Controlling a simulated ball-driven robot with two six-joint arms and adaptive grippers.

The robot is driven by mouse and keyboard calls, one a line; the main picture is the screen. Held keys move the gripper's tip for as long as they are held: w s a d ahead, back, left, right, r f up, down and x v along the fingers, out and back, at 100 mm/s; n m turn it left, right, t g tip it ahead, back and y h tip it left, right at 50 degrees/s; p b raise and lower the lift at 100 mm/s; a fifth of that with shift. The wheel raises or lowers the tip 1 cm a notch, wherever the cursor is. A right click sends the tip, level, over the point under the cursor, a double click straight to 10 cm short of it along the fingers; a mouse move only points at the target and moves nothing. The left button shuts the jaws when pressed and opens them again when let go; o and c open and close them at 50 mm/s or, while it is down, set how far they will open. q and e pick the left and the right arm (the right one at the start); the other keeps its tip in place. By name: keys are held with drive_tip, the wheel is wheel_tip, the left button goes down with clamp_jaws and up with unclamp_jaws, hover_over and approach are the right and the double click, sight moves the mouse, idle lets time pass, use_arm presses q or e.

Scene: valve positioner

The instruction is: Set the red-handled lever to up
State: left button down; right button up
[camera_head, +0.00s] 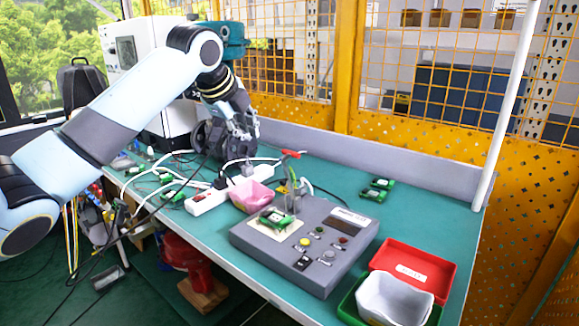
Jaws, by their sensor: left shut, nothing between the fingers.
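The red-handled lever (291,154) stands at the back left of a grey control box (304,243) on the teal table. Its red grip lies roughly level at the top of a thin metal mechanism, above a green circuit board (277,219) on a pale plate. My left arm reaches in from the left, and its dark gripper (243,127) hangs over the back of the table. The gripper is shut and empty, left of the red grip and apart from it. Its fingertips are hard to make out against the dark things behind. My right gripper is out of view.
A pink bin (252,196) and a white power strip (207,201) with cables sit left of the box. A red tray (413,270) and a white container (394,299) stand at the front right. Green boards (376,189) lie behind the box. The table's right back is mostly clear.

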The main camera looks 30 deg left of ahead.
sight(290, 153)
use_arm(q)
drive_tip(key=d+m+h+b, duration=0.1)
drive_tip(key=d+h+b, duration=0.1)
drive_tip(key=d+b, duration=0.15)
drive_tip(key=shift+w+d+f+p, duration=0.1)
drive_tip(key=shift+w+d+f, duration=0.1)
drive_tip(key=shift+w+f, duration=1.3)
drive_tip(key=shift+w+d+f+p, duration=0.2)
drive_tip(key=shift+w+f, duration=0.9)
drive_tip(key=shift+w, duration=0.75)
drive_tip(key=shift+w+d+f+p, duration=0.1)
drive_tip(key=shift+w+d+f, duration=0.1)
drive_tip(key=shift+w+f, duration=1.3)
drive_tip(key=shift+w+r, duration=0.15)
drive_tip(key=shift+r, duration=0.05)
